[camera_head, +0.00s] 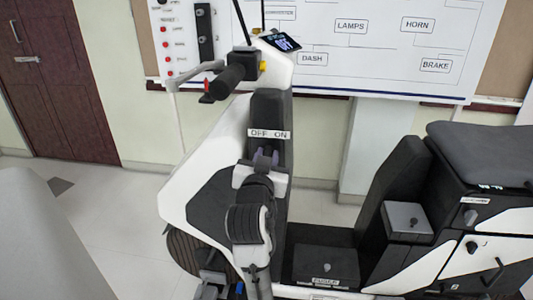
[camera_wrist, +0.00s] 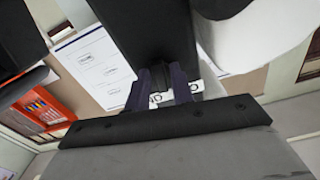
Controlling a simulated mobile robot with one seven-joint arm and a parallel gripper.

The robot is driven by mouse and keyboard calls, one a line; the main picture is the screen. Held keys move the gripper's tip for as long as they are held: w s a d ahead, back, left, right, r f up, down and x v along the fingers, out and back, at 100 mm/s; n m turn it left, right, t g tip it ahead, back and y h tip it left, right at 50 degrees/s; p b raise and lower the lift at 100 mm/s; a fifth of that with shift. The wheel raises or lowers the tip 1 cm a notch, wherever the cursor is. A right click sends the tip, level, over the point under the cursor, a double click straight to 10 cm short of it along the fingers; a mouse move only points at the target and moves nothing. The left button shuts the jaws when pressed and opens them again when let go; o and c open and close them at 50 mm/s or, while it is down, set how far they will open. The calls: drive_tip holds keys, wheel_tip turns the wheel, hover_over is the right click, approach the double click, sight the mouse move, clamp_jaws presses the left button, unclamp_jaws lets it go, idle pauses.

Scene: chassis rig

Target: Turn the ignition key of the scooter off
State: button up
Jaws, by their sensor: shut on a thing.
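The white and black scooter (camera_head: 190,185) stands upright in the middle of the head view. Its dark front column (camera_head: 268,107) carries a white OFF/ON label (camera_head: 270,134). My gripper (camera_head: 265,156) is just below this label, with its fingers against the column. In the wrist view my gripper (camera_wrist: 163,84) has its two dark purple fingers close together, pointing at the column, and part of the label (camera_wrist: 195,89) shows beside and between them. The gripper is shut on the ignition key, which the fingers hide. I cannot tell which way the key points.
The handlebar grip (camera_head: 229,80) and dash screen (camera_head: 281,42) are above my gripper. The black seat (camera_head: 480,150) and side panels are at the right. A labelled whiteboard (camera_head: 385,60) hangs behind. A brown door (camera_head: 65,80) is at the left, with open floor before it.

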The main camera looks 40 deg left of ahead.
drive_tip(key=shift+n, duration=0.6)
drive_tip(key=shift+p, duration=0.3)
drive_tip(key=o, duration=0.7)
drive_tip(key=shift+o, duration=0.2)
drive_tip(key=shift+s, duration=0.1)
drive_tip(key=b+v, duration=1.3)
drive_tip(key=b, duration=0.3)
drive_tip(key=shift+s+d+n+b, duration=0.2)
drive_tip(key=shift+s+n+b, duration=0.1)
drive_tip(key=shift+s+b, duration=0.05)
